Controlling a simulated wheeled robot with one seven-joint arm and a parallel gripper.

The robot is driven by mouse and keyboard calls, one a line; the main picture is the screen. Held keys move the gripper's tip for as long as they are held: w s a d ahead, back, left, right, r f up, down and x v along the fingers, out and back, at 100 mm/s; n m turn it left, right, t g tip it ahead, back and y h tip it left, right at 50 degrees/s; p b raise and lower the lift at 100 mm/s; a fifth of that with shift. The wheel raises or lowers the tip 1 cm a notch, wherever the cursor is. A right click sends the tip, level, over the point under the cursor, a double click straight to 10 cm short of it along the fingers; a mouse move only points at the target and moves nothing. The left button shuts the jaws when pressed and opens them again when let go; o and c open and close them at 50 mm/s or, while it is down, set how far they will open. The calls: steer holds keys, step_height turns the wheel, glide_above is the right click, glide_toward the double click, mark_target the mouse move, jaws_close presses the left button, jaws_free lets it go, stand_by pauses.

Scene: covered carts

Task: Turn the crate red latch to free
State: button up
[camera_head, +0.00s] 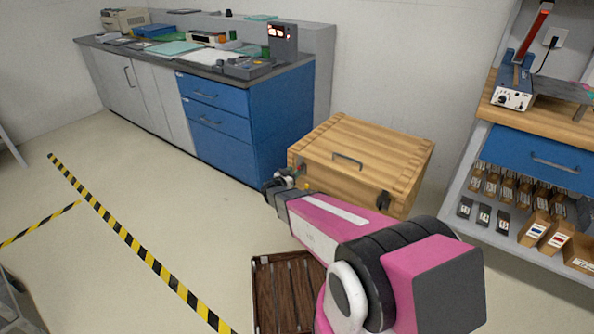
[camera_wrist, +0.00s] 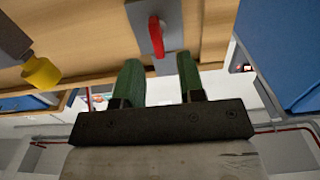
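The wooden crate (camera_head: 365,155) has a closed lid with a dark handle, and it stands beside the blue cabinet. In the wrist view its wooden face (camera_wrist: 85,25) carries a grey plate with the red latch (camera_wrist: 157,36). The latch's lever lies nearly along the picture's vertical. My gripper (camera_wrist: 160,62) is open, its two green fingers apart with nothing between them. The latch shows just beyond the fingertips, roughly in line with the gap; I see no contact. In the head view my gripper (camera_head: 284,180) is at the crate's left front corner, where the arm hides part of the crate.
A yellow knob (camera_wrist: 41,73) on a grey bracket sits left of the latch in the wrist view. The blue cabinet (camera_head: 220,125) stands close on the left. A dark slatted pallet (camera_head: 268,295) lies on the floor below my arm. Shelves (camera_head: 535,165) stand at right. Left floor is open.

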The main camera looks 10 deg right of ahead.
steer(key=shift+x, duration=1.6)
jaws_close()
